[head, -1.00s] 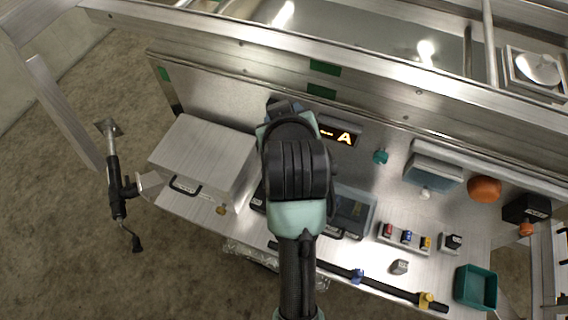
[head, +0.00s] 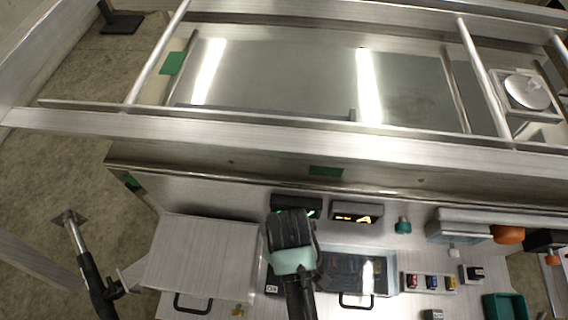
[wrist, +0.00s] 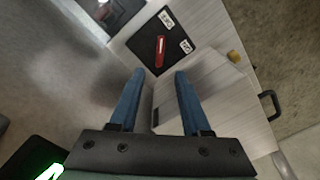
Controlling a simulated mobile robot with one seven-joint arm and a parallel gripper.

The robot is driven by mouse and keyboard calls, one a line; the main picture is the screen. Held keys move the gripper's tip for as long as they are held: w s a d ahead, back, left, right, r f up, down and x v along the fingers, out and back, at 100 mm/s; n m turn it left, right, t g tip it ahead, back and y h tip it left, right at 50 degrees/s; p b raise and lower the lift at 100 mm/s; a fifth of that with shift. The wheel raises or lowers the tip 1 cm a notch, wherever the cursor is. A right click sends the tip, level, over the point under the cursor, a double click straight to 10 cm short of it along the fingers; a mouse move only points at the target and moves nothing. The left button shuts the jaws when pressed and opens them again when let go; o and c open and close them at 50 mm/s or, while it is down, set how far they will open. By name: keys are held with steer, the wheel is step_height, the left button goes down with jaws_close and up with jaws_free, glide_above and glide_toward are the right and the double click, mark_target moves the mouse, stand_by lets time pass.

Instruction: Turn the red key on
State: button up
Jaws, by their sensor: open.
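The red key (wrist: 160,50) sits on a black square plate (wrist: 147,45) with two small white labels, in the upper middle of the wrist view. The key's bar lies nearly upright in that picture. My gripper (wrist: 157,73) is open, its two blue fingers apart with nothing between them. The fingertips appear just below the key in the picture; I see no contact. In the head view my arm hides the gripper and the key. Only a labelled edge of a black plate (head: 272,289) shows left of my arm.
A closed metal box (head: 200,262) with a black handle stands left of my arm. A glass-lidded box (head: 352,272) is close on the right. Small displays (head: 356,213) line the panel behind. Coloured switches (head: 431,283) and a green bin (head: 505,306) are further right.

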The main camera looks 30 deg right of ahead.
step_height(320, 180, down, 11)
steer(key=shift+r+b, duration=0.15)
steer(key=shift+b, duration=0.15)
jaws_close()
stand_by(0.3)
